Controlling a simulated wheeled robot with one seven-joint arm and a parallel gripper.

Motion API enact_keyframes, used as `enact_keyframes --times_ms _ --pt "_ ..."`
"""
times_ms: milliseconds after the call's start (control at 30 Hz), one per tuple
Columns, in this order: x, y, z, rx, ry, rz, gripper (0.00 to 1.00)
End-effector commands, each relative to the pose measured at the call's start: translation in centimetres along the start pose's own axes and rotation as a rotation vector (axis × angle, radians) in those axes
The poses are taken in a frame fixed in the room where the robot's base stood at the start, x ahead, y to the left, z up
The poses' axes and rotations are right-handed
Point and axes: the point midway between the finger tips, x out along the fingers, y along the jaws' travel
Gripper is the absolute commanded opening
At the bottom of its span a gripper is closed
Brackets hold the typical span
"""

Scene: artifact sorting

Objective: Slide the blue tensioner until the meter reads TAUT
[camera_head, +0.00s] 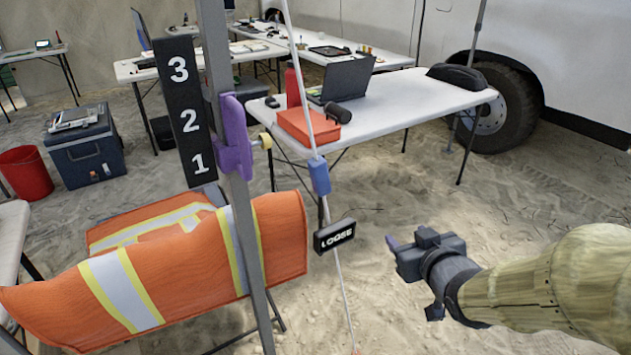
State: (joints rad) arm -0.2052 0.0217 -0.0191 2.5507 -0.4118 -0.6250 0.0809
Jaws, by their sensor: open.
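The blue tensioner (319,176) is a small blue block on a thin pale line that runs from the top of the view down to the sand. Just below it on the line hangs a black meter (334,236) that reads LOOSE. My gripper (391,256) is at the right, lower than the tensioner and apart from it, pointing left. Its jaws are open and I see nothing between them. The fingertips are small and partly hidden by the gripper body.
A grey post (248,225) carries a purple clamp (233,135) and a black board (187,110) marked 3, 2, 1, left of the line. An orange vest (180,265) lies behind the post. A white table (410,95) with a laptop stands behind. Sand is open below the meter.

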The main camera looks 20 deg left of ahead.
Motion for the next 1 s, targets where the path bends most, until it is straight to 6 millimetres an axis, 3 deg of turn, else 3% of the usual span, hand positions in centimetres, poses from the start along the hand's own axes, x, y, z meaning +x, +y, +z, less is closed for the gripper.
enact_keyframes --times_ms 100,300,1000 --pt "0.5 -3.6 -2.7 -0.058 0.197 -0.113 0.53" --pt "-0.8 -7.8 -6.2 -0.103 0.42 -0.259 0.53" --pt "-0.5 -8.6 -7.7 -0.104 0.455 -0.287 0.53"
